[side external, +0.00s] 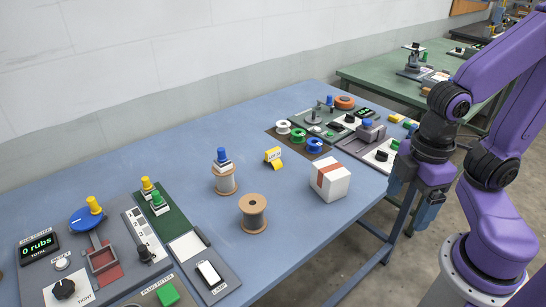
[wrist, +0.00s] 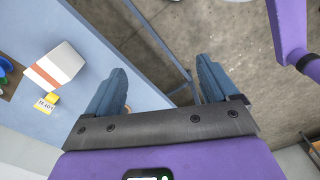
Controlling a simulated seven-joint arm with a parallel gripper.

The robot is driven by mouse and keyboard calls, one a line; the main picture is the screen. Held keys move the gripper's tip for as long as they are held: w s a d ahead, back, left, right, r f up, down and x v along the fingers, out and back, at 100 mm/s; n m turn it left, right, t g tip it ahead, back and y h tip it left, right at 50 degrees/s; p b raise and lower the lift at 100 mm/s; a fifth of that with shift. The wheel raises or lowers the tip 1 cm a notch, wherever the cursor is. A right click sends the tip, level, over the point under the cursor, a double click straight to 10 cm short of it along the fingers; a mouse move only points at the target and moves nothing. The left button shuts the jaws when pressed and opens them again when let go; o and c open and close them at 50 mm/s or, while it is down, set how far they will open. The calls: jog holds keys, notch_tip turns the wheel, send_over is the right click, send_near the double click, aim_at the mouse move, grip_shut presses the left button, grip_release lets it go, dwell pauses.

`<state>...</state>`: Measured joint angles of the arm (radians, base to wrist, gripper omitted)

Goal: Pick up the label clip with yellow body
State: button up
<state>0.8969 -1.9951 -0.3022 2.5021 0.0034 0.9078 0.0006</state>
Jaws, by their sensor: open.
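A small yellow piece with a pale lettered face (side external: 273,157), which looks like the label clip, sits on the blue table behind the white box. It also shows at the left of the wrist view, as a yellow piece with dark lettering (wrist: 47,103). My gripper (side external: 411,196) is at the table's right edge, well to the right of the yellow piece, with the white box between them in the side view.
The white box with a brown stripe (side external: 331,182) stands near the table's right edge. Two spools (side external: 253,214) stand mid-table, one topped by a blue-knobbed piece (side external: 222,158). Control panels (side external: 75,260) fill the left end. The table's front middle is clear.

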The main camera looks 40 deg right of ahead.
jog(key=w+a+f+m+t+y, duration=0.1)
jog(key=w+a+f+m+y, duration=0.25)
jog(key=w+a, duration=0.3)
jog(key=m+t+h, duration=0.4)
jog(key=m+t, duration=0.6)
jog(key=t, duration=0.2)
send_near(273, 150)
jog(key=shift+n, duration=0.25)
jog(key=shift+x, duration=4.25)
jog(key=shift+c, duration=0.3)
jog(key=c, duration=1.1)
